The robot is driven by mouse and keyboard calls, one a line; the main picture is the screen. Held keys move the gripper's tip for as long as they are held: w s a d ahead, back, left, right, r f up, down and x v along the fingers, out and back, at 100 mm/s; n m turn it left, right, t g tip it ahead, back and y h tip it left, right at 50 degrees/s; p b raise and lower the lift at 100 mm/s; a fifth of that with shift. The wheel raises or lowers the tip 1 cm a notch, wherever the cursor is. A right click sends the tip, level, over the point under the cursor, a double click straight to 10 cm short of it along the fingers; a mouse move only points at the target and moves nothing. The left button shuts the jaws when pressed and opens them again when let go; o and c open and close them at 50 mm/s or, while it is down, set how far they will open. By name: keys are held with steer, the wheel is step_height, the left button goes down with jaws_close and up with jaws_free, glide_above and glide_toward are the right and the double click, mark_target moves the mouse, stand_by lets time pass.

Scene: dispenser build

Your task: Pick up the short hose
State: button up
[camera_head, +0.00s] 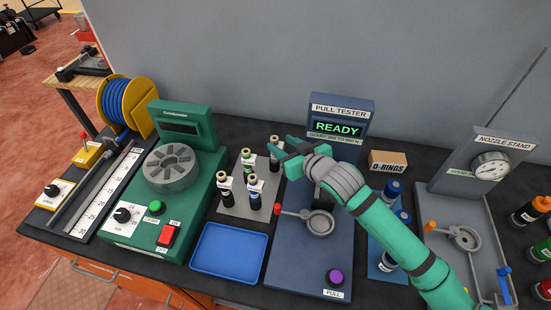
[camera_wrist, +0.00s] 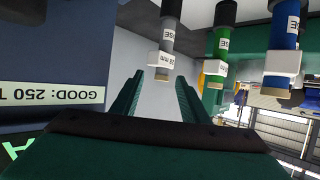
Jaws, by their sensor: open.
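Several upright hoses with white labels and pale end fittings stand on a grey plate (camera_head: 236,207) in the head view. One hose (camera_head: 274,156) stands at the back right, close to my gripper (camera_head: 284,148). Two others, a front-left hose (camera_head: 225,190) and a front-right hose (camera_head: 254,191), stand nearer. In the wrist view, a grey hose (camera_wrist: 170,35), a green hose (camera_wrist: 219,45) and a blue hose (camera_wrist: 285,45) appear upside down. My gripper's fingers (camera_wrist: 160,80) are apart and empty, with the grey hose's fitting just beyond them. I cannot tell which hose is the short one.
The blue pull tester (camera_head: 290,265) stands right of the hose plate, under my arm. An empty blue tray (camera_head: 228,253) lies in front. A green machine (camera_head: 195,215) with a round chuck stands left. An O-rings box (camera_head: 388,161) and nozzle stand (camera_head: 460,160) are right.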

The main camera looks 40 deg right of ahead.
mark_target(276, 142)
steer(key=x, duration=0.3)
steer(key=shift+w+a, duration=0.2)
steer(key=shift+w, duration=0.1)
steer(key=shift+w+d+f, duration=0.15)
steer(key=shift+w+f, duration=0.15)
steer(key=shift+w, duration=0.3)
jaws_close()
steer(key=shift+f, duration=0.1)
steer(key=shift+f, duration=0.15)
stand_by(0.5)
